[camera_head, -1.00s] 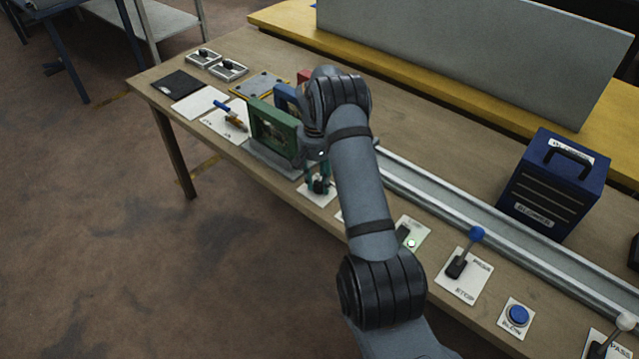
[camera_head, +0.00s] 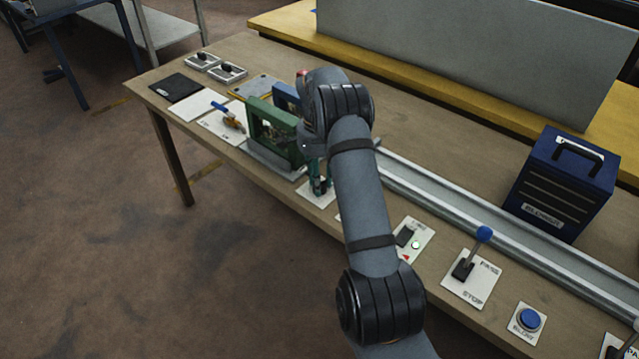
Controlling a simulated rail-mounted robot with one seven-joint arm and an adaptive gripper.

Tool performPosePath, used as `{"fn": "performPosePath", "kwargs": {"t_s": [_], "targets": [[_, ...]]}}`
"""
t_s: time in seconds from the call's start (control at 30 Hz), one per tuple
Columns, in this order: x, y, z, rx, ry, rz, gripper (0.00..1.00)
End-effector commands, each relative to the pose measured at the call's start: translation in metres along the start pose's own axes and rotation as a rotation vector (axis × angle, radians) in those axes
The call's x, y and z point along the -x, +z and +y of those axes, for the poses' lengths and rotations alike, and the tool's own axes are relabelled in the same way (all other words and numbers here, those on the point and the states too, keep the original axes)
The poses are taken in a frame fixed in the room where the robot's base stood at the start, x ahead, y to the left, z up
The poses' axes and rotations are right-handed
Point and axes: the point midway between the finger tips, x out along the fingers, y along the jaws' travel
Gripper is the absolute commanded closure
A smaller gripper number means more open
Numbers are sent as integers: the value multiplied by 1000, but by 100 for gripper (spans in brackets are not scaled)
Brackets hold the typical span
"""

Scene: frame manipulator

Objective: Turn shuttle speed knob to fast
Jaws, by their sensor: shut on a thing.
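My gripper (camera_head: 320,187) points down at a small white plate (camera_head: 313,197) near the front edge of the table, just right of a green frame (camera_head: 270,131). Its teal and dark fingers are closed together low over this plate. They appear shut on a small dark knob, which the fingers mostly hide. Any pointer or speed marking on the plate cannot be read. My wrist covers the area behind the fingers.
To the right along the front edge are a switch plate with a light (camera_head: 416,244), a blue-topped lever (camera_head: 484,234) and a blue button (camera_head: 530,318). A metal rail (camera_head: 450,212) runs behind them. A blue box (camera_head: 560,185) stands at the back right.

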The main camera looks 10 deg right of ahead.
Motion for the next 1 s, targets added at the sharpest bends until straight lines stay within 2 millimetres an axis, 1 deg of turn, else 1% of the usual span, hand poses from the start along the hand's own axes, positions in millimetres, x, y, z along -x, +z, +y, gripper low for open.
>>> {"fn": "performPosePath", "kwargs": {"t_s": [0.03,0.3,0.83,0.87,1.0], "targets": [[-2,3,0,-25,3,-8,96],[-2,4,0,-116,4,-12,96],[-2,4,0,-137,4,-13,96],[-2,4,0,-137,4,-13,69],[-1,3,0,-136,3,-12,61]]}}
